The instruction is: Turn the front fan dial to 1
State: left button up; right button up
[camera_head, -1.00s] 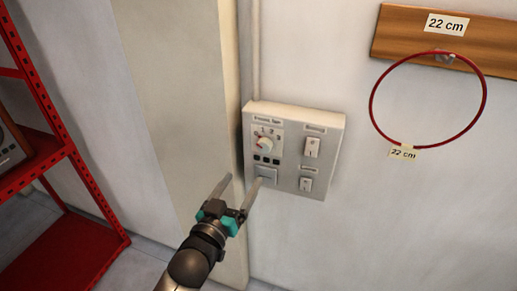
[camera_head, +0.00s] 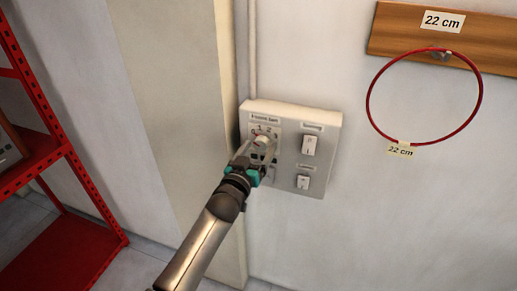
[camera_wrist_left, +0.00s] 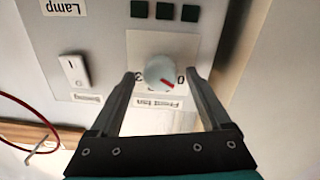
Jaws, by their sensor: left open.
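The front fan dial (camera_head: 262,140) is a round pale knob at the upper left of the white wall panel (camera_head: 319,129). It also shows in the left wrist view (camera_wrist_left: 159,71), upside down, with a red mark slanting to the lower right, on the side of the 0. The 1 is not clearly readable there. My left gripper (camera_head: 258,149) is at the panel, open, with one finger on each side of the dial. In the left wrist view (camera_wrist_left: 160,76) gaps show between the fingers and the knob. My right gripper is not in view.
Two white rocker switches (camera_head: 309,145) (camera_head: 303,182) sit on the panel's right half. Dark square buttons (camera_wrist_left: 164,11) lie beside the dial. A beige pillar (camera_head: 180,110) stands left of the panel, a red shelf (camera_head: 50,150) further left. A red hoop (camera_head: 368,98) hangs at right.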

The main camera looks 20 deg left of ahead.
pick_arm(q)
jog(key=shift+w, duration=0.15)
grip_shut()
dwell(0.7)
